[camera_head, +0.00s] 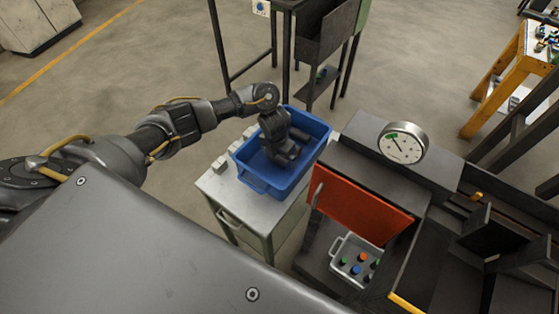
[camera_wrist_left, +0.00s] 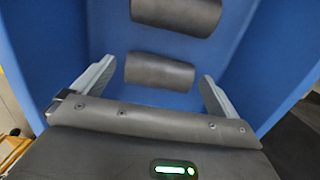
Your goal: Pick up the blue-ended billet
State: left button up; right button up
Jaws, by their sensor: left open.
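My left gripper (camera_head: 284,157) reaches down into a blue bin (camera_head: 318,128) that stands on a light-topped cabinet. In the left wrist view the gripper (camera_wrist_left: 157,78) is open, with its two fingers on either side of a dark grey cylindrical billet (camera_wrist_left: 160,72). A gap shows between each finger and the billet's ends. A second dark billet (camera_wrist_left: 176,14) lies farther off in the bin. The end colours of both billets cannot be made out. A grey tray (camera_head: 338,246) at lower right holds several small pieces with green, orange and blue tops. My right gripper is not in view.
The cabinet top (camera_head: 213,184) has several small grey blocks at its left edge. A dark furnace-like unit with an orange-red panel (camera_head: 362,206) and a round gauge (camera_head: 402,143) stands close to the right of the bin. Open floor lies at upper left.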

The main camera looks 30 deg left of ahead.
pick_arm(q)
jog(key=shift+w+f, duration=0.1)
jog(key=shift+f, duration=0.4)
jog(key=shift+r, duration=0.1)
jog(key=c, duration=1.7)
jog(key=shift+w+r, duration=0.1)
jog(key=shift+r, duration=0.55)
notch_tip(320, 180, up, 3)
jog(key=shift+f+p, duration=0.1)
jog(key=shift+p, duration=0.35)
jog(key=s+d+r+p, duration=0.1)
jog(key=s+d+r, duration=0.1)
jog(key=s+r, duration=0.1)
jog(key=s+d+r+p, duration=0.1)
jog(key=s+d+r, duration=0.1)
jog(key=s, duration=0.3)
jog(key=s+d+r+p, duration=0.1)
jog(key=s+d+r, duration=0.1)
jog(key=s+r, duration=0.2)
jog(key=shift+s+p, duration=0.35)
jog(key=shift+s, duration=0.05)
